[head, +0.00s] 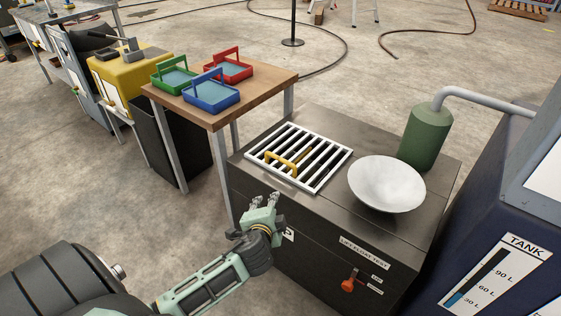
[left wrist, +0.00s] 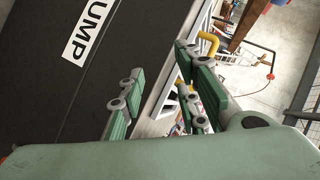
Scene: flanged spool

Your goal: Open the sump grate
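The sump grate (head: 322,160) is a white slatted panel lying flat on top of a dark metal cabinet (head: 290,218). A yellow handle (head: 281,163) stands up on its near left part. The handle also shows in the left wrist view (left wrist: 210,42), beyond the right-hand finger. My left gripper (head: 262,201) is in front of the cabinet's near left edge, short of the grate and apart from the handle. In the left wrist view its two fingers (left wrist: 158,65) are spread, with nothing between them. My right gripper is in neither view.
A white bowl (head: 387,184) and a green cylinder (head: 424,136) with a grey pipe stand right of the grate. A red-orange lever (head: 349,282) is on the cabinet front. A blue tank (head: 500,225) is at right. Trays including a blue one (head: 211,92) sit on a wooden table (head: 262,80).

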